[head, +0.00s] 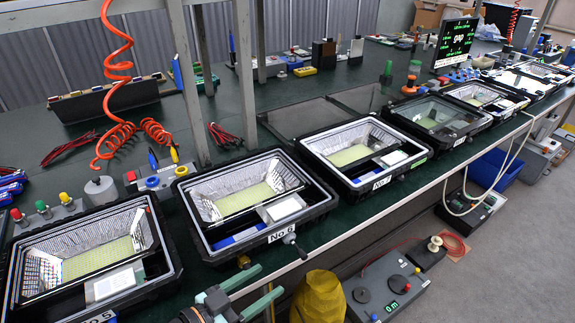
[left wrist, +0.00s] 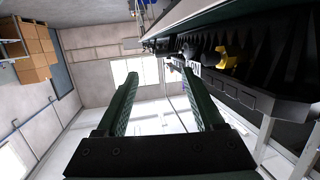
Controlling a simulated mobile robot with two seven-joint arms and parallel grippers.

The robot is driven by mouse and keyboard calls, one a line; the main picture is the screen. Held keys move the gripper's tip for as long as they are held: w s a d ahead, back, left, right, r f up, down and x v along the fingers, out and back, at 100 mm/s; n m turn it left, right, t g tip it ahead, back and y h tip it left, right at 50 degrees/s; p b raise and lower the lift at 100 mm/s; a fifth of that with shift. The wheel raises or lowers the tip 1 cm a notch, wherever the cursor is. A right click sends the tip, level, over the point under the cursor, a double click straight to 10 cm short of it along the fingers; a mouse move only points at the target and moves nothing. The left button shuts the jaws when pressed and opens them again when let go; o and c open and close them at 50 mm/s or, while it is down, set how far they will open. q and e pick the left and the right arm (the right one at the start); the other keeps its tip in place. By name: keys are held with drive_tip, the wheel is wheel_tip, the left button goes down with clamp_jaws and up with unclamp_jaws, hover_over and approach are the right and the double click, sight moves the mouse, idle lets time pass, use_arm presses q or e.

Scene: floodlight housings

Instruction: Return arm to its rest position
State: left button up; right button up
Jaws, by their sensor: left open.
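My left gripper (head: 272,278) is at the bottom middle of the head view, in front of the bench edge, its two green fingers apart with nothing between them. In the left wrist view, the left gripper (left wrist: 159,70) also shows both fingers spread and empty. My right gripper is not in either view.
More open housings stand along the bench edge, including one at lower left (head: 167,285) and another to the right (head: 420,152). A grey device with a green display (head: 400,285) and a yellow object (head: 320,297) are below the bench. Grey floor lies at right.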

use_arm(q)
drive_tip(key=s+a+f+n+g+y+p, duration=0.2)
drive_tip(key=s+a+f+n+y+p, duration=0.4)
drive_tip(key=s, duration=0.6)
wheel_tip(320, 180, down, 4)
drive_tip(key=a+y+p, duration=0.2)
drive_tip(key=a, duration=0.1)
drive_tip(key=shift+r+n+y, duration=0.15)
drive_tip(key=shift+n+y, duration=0.15)
drive_tip(key=shift+s+d, duration=0.1)
idle(0.9)
